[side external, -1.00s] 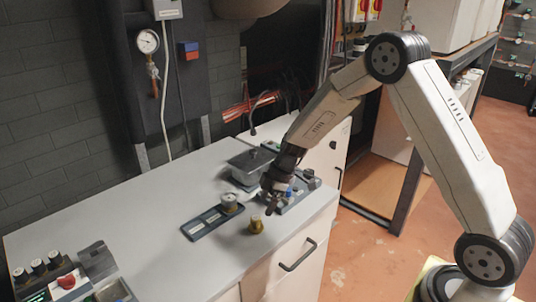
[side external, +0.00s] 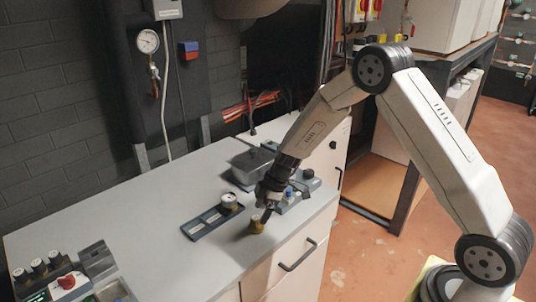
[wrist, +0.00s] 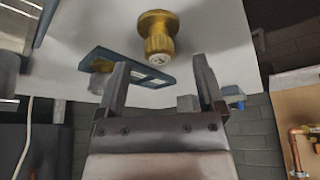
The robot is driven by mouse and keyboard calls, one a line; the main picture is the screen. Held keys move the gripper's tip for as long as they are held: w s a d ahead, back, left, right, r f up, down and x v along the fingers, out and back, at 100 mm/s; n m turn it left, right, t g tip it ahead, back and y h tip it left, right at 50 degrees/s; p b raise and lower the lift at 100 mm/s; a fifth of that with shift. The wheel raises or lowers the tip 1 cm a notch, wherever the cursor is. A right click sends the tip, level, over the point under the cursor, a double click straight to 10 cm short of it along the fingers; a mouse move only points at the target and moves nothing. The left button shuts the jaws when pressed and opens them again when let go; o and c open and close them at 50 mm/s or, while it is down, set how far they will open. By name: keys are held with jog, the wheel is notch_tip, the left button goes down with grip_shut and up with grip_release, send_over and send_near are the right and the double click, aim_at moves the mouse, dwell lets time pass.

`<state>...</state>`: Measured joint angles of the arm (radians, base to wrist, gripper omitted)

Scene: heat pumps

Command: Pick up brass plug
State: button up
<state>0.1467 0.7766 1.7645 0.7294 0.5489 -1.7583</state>
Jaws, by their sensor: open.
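The brass plug (side external: 256,224) stands on the grey worktop near its front edge. In the wrist view the brass plug (wrist: 158,38) shows as a ribbed gold piece with a wider flange, ahead of the fingers and apart from them. My gripper (side external: 264,212) is just above and beside the plug in the side view. In the wrist view my gripper (wrist: 165,85) is open, with nothing between its two dark fingers.
A dark blue tray (side external: 200,229) lies behind the plug, with a brass and white fitting (side external: 228,200) at its right end. A grey box (side external: 250,165) and a block with knobs (side external: 292,199) stand behind the gripper.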

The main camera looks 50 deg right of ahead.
aim_at(257, 217)
jog(key=shift+x, duration=2.3)
jog(key=shift+w, duration=0.1)
grip_shut()
